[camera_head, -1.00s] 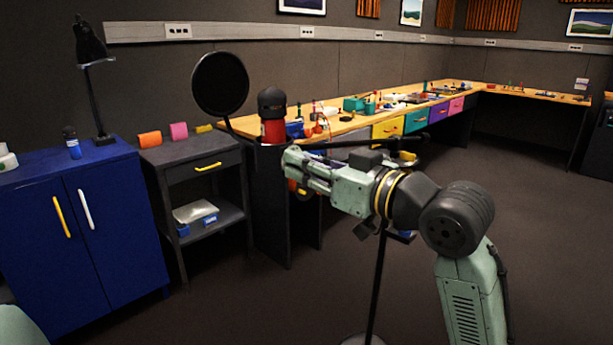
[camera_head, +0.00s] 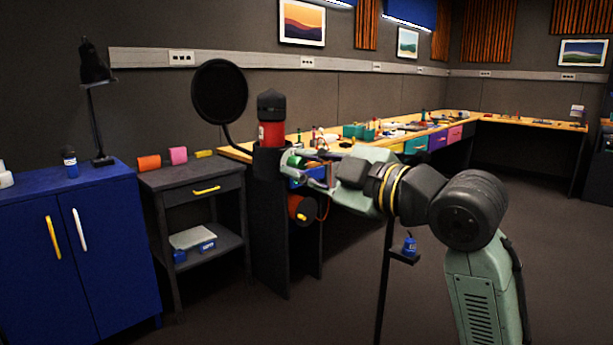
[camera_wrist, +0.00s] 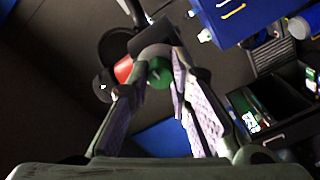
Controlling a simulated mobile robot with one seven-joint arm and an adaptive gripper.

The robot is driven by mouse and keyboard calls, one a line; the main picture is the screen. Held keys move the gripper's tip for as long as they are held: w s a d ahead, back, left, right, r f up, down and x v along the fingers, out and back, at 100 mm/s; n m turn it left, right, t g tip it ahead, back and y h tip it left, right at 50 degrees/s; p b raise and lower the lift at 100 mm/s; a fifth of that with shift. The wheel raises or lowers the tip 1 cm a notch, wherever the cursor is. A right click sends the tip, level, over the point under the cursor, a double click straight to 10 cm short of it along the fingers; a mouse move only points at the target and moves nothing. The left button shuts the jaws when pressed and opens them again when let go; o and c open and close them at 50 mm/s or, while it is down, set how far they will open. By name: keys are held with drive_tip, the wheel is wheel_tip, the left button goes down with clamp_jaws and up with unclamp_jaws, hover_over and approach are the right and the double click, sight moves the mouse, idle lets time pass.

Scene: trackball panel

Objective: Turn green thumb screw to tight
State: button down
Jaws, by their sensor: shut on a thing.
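My gripper (camera_head: 290,164) reaches in from the right and is shut on the screw. In the wrist view its two pale-padded fingers (camera_wrist: 157,85) close in on the knob from both sides. The fingers partly cover the screw, so its turn cannot be read.
A round black pop filter (camera_head: 219,91) stands left of the microphone. An orange spool-like thing (camera_head: 301,210) hangs below my gripper. A dark side table (camera_head: 190,180) and a blue cabinet (camera_head: 80,240) stand at left. A long wooden bench (camera_head: 400,133) runs behind.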

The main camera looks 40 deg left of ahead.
drive_tip(key=n+b, duration=0.2)
drive_tip(key=n, duration=0.3)
drive_tip(key=shift+f+n, duration=0.1)
drive_tip(key=shift+n, duration=0.2)
drive_tip(key=n+b, duration=0.1)
drive_tip(key=n, duration=0.4)
drive_tip(key=shift+n, duration=0.3)
drive_tip(key=c, duration=1.4)
unclamp_jaws()
drive_tip(key=shift+c, duration=0.2)
drive_tip(key=d, duration=1.2)
drive_tip(key=shift+s, duration=0.3)
